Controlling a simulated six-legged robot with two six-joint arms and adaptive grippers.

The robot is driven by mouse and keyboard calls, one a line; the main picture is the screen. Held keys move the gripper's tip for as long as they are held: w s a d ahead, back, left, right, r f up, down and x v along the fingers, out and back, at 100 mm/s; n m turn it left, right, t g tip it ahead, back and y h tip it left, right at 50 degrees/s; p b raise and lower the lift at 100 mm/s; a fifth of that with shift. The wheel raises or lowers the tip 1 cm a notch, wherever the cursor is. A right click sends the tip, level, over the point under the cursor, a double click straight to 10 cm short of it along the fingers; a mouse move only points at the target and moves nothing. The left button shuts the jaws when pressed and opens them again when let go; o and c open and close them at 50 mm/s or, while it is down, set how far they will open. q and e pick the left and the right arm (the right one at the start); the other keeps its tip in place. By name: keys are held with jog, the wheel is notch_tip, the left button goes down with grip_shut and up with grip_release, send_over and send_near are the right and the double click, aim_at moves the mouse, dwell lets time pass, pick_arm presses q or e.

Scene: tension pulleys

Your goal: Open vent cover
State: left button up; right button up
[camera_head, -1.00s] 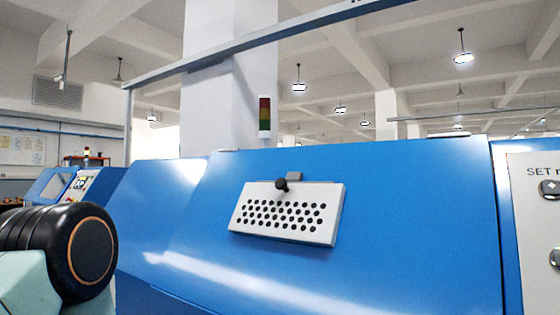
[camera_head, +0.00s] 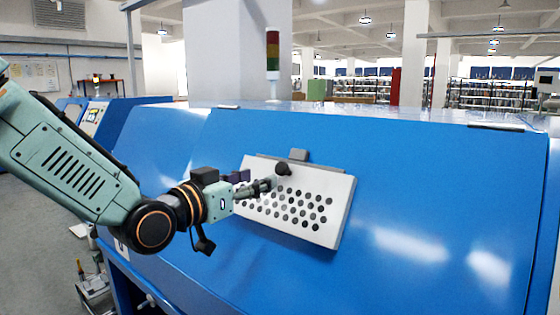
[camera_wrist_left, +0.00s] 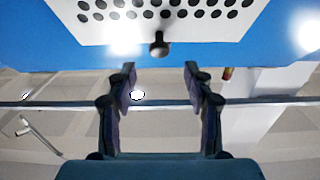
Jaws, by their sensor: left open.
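The vent cover (camera_head: 300,205) is a white plate with rows of black holes on the sloping blue machine panel. It looks closed against the panel. My left gripper (camera_head: 272,183) is in front of the cover, close to the knob. In the left wrist view its fingers (camera_wrist_left: 160,80) are spread and empty. There the knob (camera_wrist_left: 159,44) lies beyond the fingertips, midway between them, and the cover (camera_wrist_left: 165,15) fills the top. My right gripper is not seen.
The blue machine panel (camera_head: 420,190) spreads around the cover, with free room to its right. A red and green signal light (camera_head: 273,52) rises behind the machine. Items stand low at the left by the floor (camera_head: 40,225).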

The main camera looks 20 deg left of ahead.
aim_at(279, 171)
pick_arm(q)
jog(key=x, duration=0.3)
jog(key=shift+r+p, duration=0.25)
jog(key=shift+p, duration=0.15)
jog(key=x, duration=0.4)
jog(key=shift+w+d+f+p, duration=0.2)
jog(key=shift+f+p, duration=0.1)
jog(key=shift+f, duration=0.1)
jog(key=shift+s+a+r, duration=0.25)
jog(key=shift+s, duration=0.25)
jog(key=shift+s+a, duration=0.1)
jog(key=shift+s, duration=0.05)
jog(key=shift+c, duration=0.5)
jog(key=shift+w+d+f, duration=0.2)
jog(key=shift+w+d, duration=0.05)
jog(key=shift+w, duration=0.35)
jog(key=c, duration=0.6)
jog(key=shift+s+a+r, duration=0.1)
jog(key=shift+s+r, duration=0.05)
jog(key=shift+s, duration=0.1)
grip_shut()
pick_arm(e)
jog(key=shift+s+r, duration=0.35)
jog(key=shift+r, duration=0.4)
